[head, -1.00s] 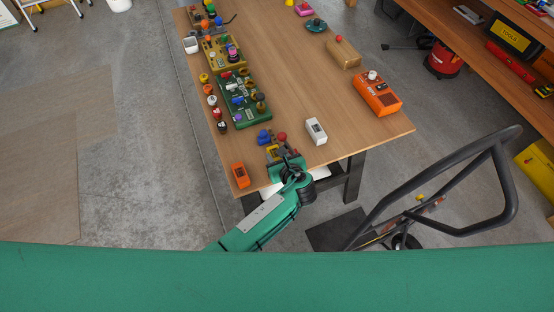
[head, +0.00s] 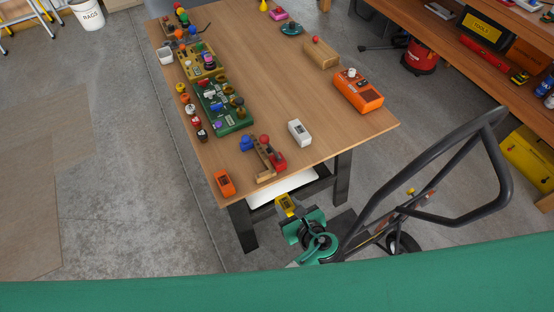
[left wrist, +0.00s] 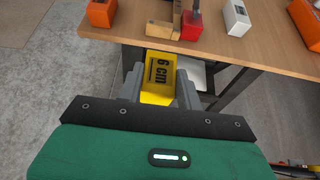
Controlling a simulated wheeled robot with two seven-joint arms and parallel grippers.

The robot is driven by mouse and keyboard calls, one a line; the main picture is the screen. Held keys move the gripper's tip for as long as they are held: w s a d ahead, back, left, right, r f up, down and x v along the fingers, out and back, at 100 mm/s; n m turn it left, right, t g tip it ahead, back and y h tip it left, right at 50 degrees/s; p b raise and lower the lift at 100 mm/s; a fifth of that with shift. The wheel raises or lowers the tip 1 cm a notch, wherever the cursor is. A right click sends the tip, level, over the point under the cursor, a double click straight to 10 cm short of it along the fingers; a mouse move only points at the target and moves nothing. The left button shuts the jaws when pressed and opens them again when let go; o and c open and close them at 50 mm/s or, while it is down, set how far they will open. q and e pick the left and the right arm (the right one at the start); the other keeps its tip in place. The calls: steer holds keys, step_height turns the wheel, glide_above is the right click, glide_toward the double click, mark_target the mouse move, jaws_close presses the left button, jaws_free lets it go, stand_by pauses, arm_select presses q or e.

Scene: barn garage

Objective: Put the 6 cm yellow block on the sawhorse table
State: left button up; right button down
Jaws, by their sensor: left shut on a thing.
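The yellow block marked "6 cm" (left wrist: 159,78) is between the two fingers of my left gripper (left wrist: 158,92) in the left wrist view. In the head view, the yellow block (head: 285,204) shows at the tip of my left gripper (head: 288,212), in front of the near edge of the table. The gripper is shut on it and holds it off the table, beside the near end. A wooden-topped table (head: 280,100) with dark legs stands ahead, likely the sawhorse table. My right gripper is not seen.
Near the table's close edge are an orange box (head: 225,183), a wooden stand with red and blue parts (head: 266,157) and a white box (head: 299,132). An orange device (head: 358,92) sits at right. Mid-table is clear. A black-handled cart (head: 490,150) stands right of my gripper.

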arm_select(q)
steer(key=w+a+r+m+h, duration=0.1)
steer(key=w+a+r, duration=0.1)
steer(key=a, duration=0.8)
steer(key=w+a+r, duration=0.2)
steer(key=w+a, duration=0.1)
steer(key=a, duration=0.6)
steer(key=a+r+m+h, duration=0.1)
steer(key=a+r+h, duration=0.1)
steer(key=a+r, duration=0.2)
steer(key=s+a+r+m+t+h, duration=0.1)
steer(key=a+r, duration=0.4)
steer(key=r, duration=0.6)
steer(key=shift+m+h, duration=0.4)
steer(key=shift+m, duration=0.3)
steer(key=shift+a, duration=0.1)
